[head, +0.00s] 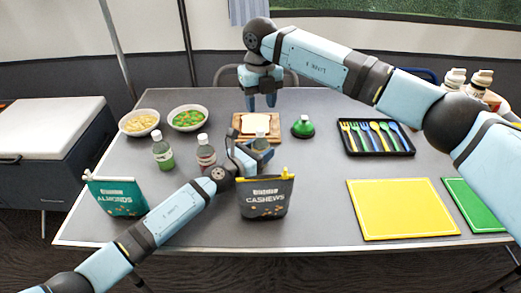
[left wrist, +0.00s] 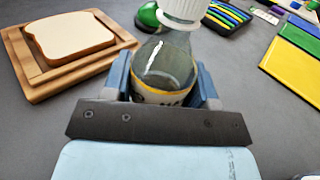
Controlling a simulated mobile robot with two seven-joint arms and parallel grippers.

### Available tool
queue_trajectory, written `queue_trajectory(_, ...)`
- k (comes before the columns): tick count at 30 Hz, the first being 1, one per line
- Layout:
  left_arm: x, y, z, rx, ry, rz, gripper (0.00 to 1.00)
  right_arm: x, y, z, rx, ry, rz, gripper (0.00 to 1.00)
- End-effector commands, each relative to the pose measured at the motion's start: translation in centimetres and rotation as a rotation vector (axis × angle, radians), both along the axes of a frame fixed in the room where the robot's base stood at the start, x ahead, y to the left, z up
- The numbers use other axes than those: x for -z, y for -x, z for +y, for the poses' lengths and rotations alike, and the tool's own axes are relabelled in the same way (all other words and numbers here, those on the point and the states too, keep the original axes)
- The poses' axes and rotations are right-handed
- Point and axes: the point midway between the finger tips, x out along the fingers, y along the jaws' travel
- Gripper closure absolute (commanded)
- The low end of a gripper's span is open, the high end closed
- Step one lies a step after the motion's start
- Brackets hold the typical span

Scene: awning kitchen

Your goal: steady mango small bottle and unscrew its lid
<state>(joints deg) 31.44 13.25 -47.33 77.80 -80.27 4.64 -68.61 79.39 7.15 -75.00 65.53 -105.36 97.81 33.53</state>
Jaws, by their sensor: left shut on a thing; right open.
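A small clear bottle (left wrist: 165,65) with a white ribbed lid (left wrist: 183,10) stands upright between the fingers of my left gripper (left wrist: 163,88). The left gripper is shut on its body. In the head view the bottle (head: 262,141) is partly hidden by my left gripper (head: 249,150). Its label is mostly hidden, so I cannot read the name. The lid is on the bottle. My right gripper (head: 262,104) is open and empty, pointing down above the bread, behind the bottle and apart from it.
Bread (head: 256,123) lies on a wooden board (head: 236,131). A green bottle (head: 163,152) and a dark red bottle (head: 206,152) stand left. A cashews bag (head: 266,197) stands in front, a green-topped item (head: 302,126) right. A cutlery tray (head: 377,151) and yellow board (head: 400,209) lie right.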

Motion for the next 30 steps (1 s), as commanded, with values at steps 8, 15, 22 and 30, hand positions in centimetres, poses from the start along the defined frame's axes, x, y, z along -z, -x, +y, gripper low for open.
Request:
queue_trajectory(8, 0.01, 0.01, 0.01, 0.000, 0.000, 0.000, 1.00, 0.01, 0.01, 0.02, 0.246, 0.000, 0.000, 0.54)
queue_trajectory(15, 0.01, 0.01, 0.01, 0.000, 0.000, 0.000, 1.00, 0.02, 0.01, 0.02, 0.762, -0.001, 0.000, 0.54)
queue_trajectory(22, 0.00, 0.01, 0.01, 0.000, 0.000, 0.000, 1.00, 0.03, 0.02, 0.03, 1.232, 0.000, 0.001, 0.54)
queue_trajectory(30, 0.00, 0.01, 0.01, 0.000, 0.000, 0.000, 1.00, 0.03, 0.02, 0.02, 1.534, 0.000, 0.001, 0.54)
